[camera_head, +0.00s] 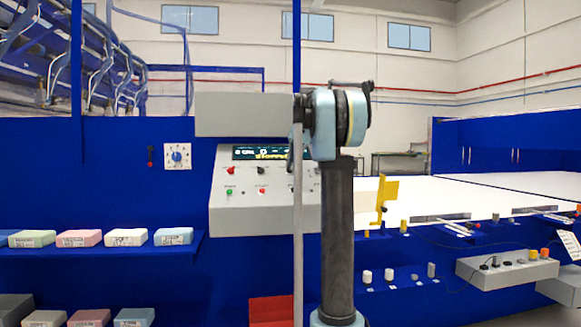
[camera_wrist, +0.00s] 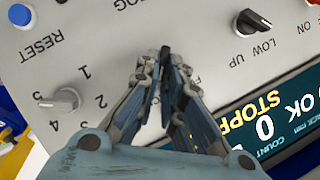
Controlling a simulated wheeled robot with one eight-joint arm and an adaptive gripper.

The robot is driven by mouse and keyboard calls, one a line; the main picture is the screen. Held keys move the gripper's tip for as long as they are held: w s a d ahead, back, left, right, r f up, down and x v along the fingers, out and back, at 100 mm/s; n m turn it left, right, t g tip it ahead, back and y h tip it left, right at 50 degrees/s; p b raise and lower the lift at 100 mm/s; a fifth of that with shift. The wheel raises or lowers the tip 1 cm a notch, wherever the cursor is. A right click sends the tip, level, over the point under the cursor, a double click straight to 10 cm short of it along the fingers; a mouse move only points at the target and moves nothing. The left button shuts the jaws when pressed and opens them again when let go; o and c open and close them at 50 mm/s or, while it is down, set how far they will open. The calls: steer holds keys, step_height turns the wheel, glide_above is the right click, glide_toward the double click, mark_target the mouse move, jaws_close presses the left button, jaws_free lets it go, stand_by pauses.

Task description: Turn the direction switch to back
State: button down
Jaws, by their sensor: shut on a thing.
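The grey sloped control panel (camera_head: 262,212) stands ahead with a lit display and small switches and buttons. It fills the wrist view (camera_wrist: 85,130), seen upside down. My gripper (camera_wrist: 165,62) is against the panel with its fingers closed together. A narrow dark knob (camera_wrist: 165,55) shows between the fingertips, mostly covered by them. Its label is hidden, so I cannot read that it is the direction switch or which way it points. In the head view my arm hides the gripper and the right part of the panel.
In the wrist view, a black switch (camera_wrist: 252,22) marked LOW and UP, a numbered rotary knob (camera_wrist: 60,101) and a blue button (camera_wrist: 20,15) near RESET surround the gripper. The display (camera_wrist: 262,125) lies close to the right finger. Foam blocks (camera_head: 105,238) sit on a blue shelf at left.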

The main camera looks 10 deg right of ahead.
steer(key=shift+m, duration=0.4)
steer(key=c, duration=1.7)
jaws_free()
steer(key=shift+r, duration=0.1)
steer(key=v, duration=1.1)
steer(key=shift+s+d+r, duration=0.2)
steer(key=shift+d+r, duration=0.05)
